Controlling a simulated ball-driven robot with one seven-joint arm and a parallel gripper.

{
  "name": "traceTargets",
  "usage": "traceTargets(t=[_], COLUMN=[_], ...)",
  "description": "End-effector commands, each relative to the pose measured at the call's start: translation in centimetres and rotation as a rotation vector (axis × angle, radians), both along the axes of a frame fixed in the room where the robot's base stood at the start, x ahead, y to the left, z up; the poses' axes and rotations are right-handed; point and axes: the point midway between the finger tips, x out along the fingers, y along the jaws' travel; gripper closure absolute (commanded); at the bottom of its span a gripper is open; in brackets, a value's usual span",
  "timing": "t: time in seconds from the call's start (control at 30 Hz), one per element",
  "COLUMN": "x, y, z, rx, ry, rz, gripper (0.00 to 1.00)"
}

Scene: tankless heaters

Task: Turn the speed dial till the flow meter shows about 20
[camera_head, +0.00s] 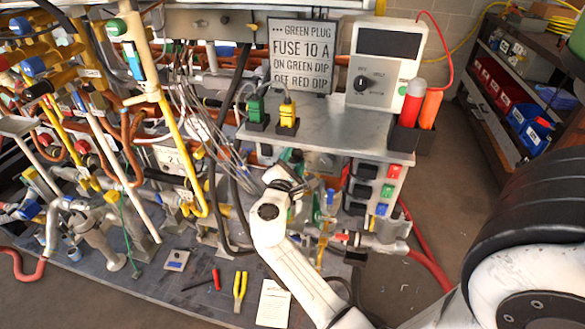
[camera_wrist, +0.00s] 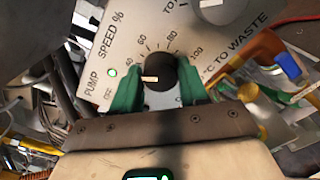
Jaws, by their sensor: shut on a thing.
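The speed dial (camera_wrist: 161,71) is a black knob with a pale pointer mark, on a panel lettered "PUMP SPEED %". The pointer faces left and slightly down, below the 40 mark; the left finger hides part of the scale there. My gripper (camera_wrist: 158,88) has its green fingers on either side of the dial, shut on it. In the head view my gripper (camera_head: 291,160) is under the front edge of the metal shelf, and my arm hides the dial.
A green light (camera_wrist: 112,73) glows on the panel, and another knob (camera_wrist: 222,8) sits above. In the head view, the metal shelf (camera_head: 340,127) holds a grey box (camera_head: 385,60) and a fuse sign (camera_head: 301,55). Pipes and hoses crowd the left. Pliers (camera_head: 239,290) lie below.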

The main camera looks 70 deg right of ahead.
Motion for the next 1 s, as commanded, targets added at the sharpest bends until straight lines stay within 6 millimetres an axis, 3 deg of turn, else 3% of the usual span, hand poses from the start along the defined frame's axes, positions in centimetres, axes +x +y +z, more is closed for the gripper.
traceTargets(t=[0.5, 1.0], x=[-0.06, -0.13], y=[0.04, 0.01], z=[-0.55, -0.33], rx=[0.035, 0.048], ry=[-0.429, -0.583], rz=[-0.001, -0.002], gripper=[0.87, 0.87])
